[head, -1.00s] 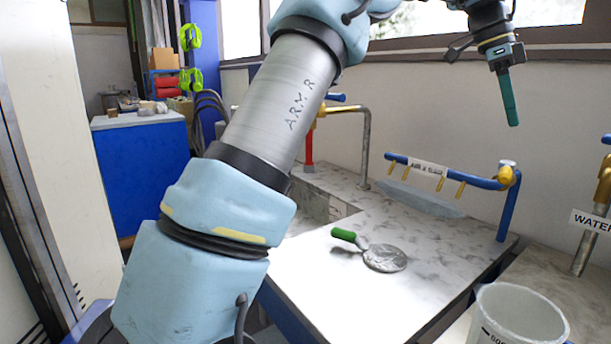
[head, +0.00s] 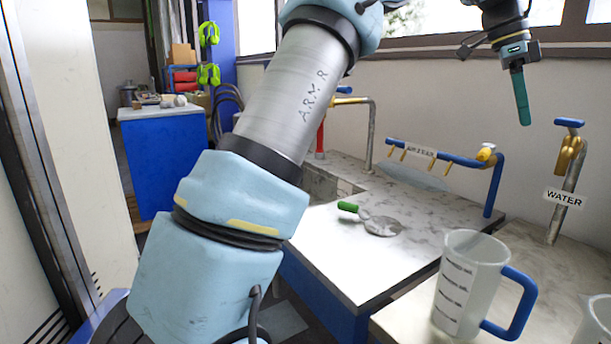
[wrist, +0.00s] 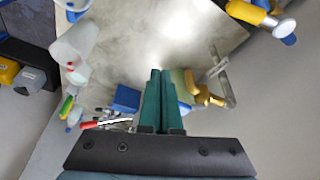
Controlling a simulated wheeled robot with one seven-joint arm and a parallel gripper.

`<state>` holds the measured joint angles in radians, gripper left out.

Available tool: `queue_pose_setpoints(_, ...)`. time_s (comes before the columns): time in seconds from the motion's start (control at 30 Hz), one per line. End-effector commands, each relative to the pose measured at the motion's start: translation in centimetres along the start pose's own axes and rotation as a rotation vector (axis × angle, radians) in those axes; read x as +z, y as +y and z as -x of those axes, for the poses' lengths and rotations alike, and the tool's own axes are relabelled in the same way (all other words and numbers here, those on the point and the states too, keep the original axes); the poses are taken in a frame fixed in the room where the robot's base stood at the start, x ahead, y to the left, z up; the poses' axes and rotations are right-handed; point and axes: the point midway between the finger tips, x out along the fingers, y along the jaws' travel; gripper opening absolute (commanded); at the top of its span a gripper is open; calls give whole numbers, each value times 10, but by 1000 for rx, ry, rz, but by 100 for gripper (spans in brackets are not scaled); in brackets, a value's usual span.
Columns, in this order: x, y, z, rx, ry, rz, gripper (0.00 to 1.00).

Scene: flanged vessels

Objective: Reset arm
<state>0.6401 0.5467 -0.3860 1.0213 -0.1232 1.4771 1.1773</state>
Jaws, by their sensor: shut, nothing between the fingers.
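My arm rises through the middle of the head view, and my gripper (head: 522,95) hangs at the upper right, above the counter. Its green fingers point down and are pressed together with nothing between them. The wrist view shows the same two green fingers (wrist: 161,100) side by side and closed. Nothing touches the gripper in either view.
A grey disc with a green handle (head: 381,226) lies on the worktop (head: 340,262). A measuring jug with a blue handle (head: 470,285) stands at the right. A blue pipe (head: 440,155) with yellow taps and a WATER pipe (head: 560,200) stand near the wall.

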Motion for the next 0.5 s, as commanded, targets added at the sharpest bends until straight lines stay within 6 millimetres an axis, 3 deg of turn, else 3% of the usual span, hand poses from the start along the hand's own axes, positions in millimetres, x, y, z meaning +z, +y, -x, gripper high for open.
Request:
queue_pose_setpoints(0.27,42,-4,-11,-33,-38,162,0)
queue_pose_setpoints(0.5,106,1,-26,-87,-82,399,0)
